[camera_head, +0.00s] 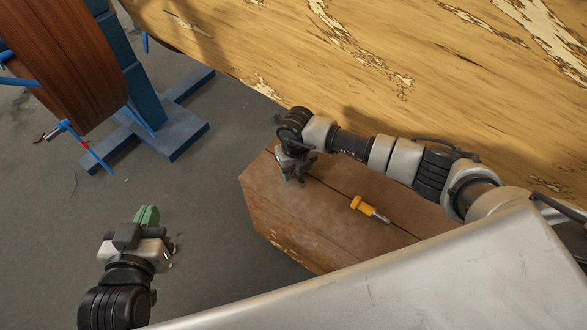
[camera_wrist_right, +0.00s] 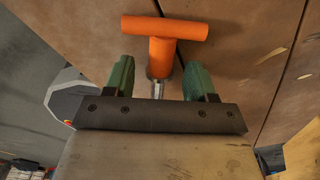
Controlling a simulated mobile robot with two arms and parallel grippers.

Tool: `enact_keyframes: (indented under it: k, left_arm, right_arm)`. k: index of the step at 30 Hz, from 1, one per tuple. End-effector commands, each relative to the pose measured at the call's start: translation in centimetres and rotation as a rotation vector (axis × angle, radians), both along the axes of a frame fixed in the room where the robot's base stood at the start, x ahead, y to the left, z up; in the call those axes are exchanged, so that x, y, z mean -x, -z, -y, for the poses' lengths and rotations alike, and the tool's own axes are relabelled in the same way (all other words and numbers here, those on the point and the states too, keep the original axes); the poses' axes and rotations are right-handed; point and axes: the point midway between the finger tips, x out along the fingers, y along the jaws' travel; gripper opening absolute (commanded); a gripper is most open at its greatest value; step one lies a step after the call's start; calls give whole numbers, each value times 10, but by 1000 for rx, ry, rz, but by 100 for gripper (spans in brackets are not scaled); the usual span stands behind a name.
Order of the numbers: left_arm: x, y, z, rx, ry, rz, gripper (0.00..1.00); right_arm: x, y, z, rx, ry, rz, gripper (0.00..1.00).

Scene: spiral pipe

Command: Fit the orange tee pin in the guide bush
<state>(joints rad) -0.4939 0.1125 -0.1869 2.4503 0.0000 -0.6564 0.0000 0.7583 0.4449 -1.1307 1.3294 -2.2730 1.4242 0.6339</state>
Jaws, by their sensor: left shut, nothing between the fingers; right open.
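The orange tee pin (camera_wrist_right: 165,32) shows in the right wrist view, its crossbar beyond my fingertips and its metal shank pointing back between the fingers. My right gripper (camera_wrist_right: 157,72) is open, with a green finger on each side of the shank and gaps visible. My left gripper (camera_head: 147,215) is shut and empty, left of the crate over the floor. I cannot identify the guide bush in either view.
A yellow piece with a metal end (camera_head: 368,208) lies on the brown wooden crate (camera_head: 285,215), right of my right gripper. A large wooden surface (camera_head: 400,60) rises behind. A blue stand (camera_head: 160,135) with a brown drum is at upper left. The floor between is clear.

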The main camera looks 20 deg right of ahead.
Motion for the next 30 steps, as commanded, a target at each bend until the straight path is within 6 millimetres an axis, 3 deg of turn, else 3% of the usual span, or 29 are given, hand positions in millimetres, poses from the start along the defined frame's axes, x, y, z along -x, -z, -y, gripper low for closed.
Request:
enact_keyframes:
  k: [10, 20, 30]
  left_arm:
    - [-3, -6, 2, 13, 3, 48, 0]
    - [-3, -6, 2, 11, 2, 48, 0]
    - [-2, -6, 1, 8, 2, 35, 0]
  right_arm:
    - [0, 5, 0, -1, -1, 1, 56]
    - [0, 5, 0, 0, -1, 1, 5]
    - [0, 1, 0, 0, -1, 2, 5]
